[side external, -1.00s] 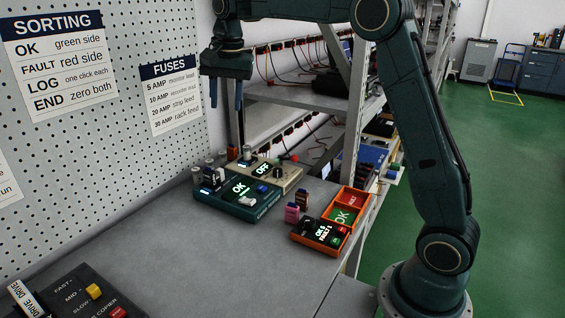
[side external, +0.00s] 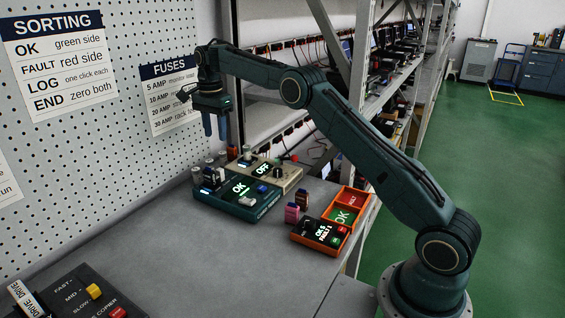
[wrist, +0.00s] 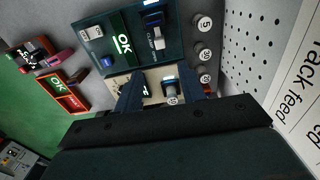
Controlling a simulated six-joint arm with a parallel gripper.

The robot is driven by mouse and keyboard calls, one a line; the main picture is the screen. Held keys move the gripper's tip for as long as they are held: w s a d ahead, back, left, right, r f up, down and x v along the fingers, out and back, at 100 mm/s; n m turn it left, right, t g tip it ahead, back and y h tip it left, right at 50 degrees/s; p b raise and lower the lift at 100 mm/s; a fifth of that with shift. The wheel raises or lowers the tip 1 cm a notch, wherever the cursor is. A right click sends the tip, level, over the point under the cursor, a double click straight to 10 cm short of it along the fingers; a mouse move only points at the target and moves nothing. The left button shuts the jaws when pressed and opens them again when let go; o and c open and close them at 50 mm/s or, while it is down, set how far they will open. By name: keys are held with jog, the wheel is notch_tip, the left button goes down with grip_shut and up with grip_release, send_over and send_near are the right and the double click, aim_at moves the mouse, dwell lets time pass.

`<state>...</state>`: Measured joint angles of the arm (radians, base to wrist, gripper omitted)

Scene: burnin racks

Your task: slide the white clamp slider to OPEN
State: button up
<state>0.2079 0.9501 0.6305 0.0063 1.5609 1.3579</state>
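A teal box (side external: 240,202) with a lit OK screen stands on the bench by the pegboard. It also shows in the wrist view (wrist: 92,50). Beside its screen in the wrist view is the CLAMP label with a small white slider (wrist: 152,27). My gripper (side external: 215,137) is above the back left of the boxes, fingers down, apart and empty. In the wrist view, my fingers (wrist: 163,92) straddle part of the beige box from above, with a fuse marked 10 (wrist: 171,94) between them in the picture.
The beige box (side external: 284,178) with an OFF screen stands behind the teal box. Round posts with numbered caps (wrist: 203,23) line its pegboard side. Orange bins (side external: 349,200) and pink and brown fuses (side external: 292,213) lie to the right.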

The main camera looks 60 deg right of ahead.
aim_at(220, 169)
jog(key=shift+f, duration=0.1)
jog(key=shift+f, duration=6.8)
jog(key=shift+d, duration=0.1)
grip_shut()
